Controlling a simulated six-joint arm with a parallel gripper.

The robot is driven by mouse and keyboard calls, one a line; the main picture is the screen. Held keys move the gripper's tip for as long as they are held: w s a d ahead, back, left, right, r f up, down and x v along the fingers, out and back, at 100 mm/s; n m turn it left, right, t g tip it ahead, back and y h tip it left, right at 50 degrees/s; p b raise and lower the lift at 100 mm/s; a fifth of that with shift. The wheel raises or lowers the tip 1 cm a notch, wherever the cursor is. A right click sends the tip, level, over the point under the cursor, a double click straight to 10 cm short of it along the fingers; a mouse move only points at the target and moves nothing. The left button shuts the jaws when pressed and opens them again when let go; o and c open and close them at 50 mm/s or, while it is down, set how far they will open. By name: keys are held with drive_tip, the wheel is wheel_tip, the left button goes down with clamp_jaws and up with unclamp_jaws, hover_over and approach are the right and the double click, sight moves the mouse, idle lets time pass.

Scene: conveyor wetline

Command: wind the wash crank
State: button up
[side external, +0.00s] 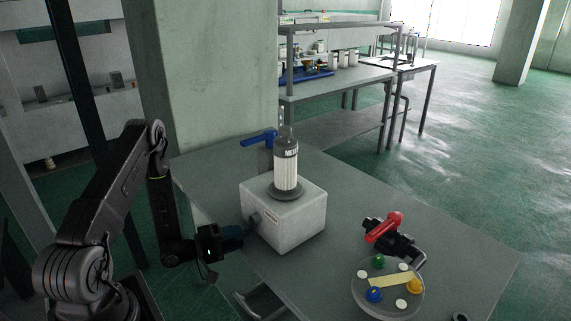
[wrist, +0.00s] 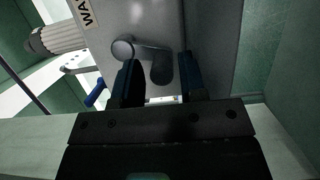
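The wash crank is a short grey arm (wrist: 160,66) with a round end (wrist: 122,50), on the face of a pale box (side external: 290,215). In the side view the crank (side external: 257,219) is small and partly dark, on the box's left face. My gripper (wrist: 160,84) points at that face, its two dark blue fingers apart. The lower end of the crank arm shows between the fingers, with a small gap on each side; I cannot tell how deep it sits. In the side view my gripper (side external: 238,236) is close to the crank.
A bottle (side external: 286,165) stands upright on a round base atop the box. A blue-handled tap (side external: 259,139) is behind it. A red-handled valve (side external: 385,226) and a round plate with coloured knobs (side external: 362,302) are at the right. A metal handle (side external: 262,297) is at the table's front edge.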

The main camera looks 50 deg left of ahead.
drive_tip(key=s, duration=0.7)
drive_tip(key=shift+w+d+f, duration=0.1)
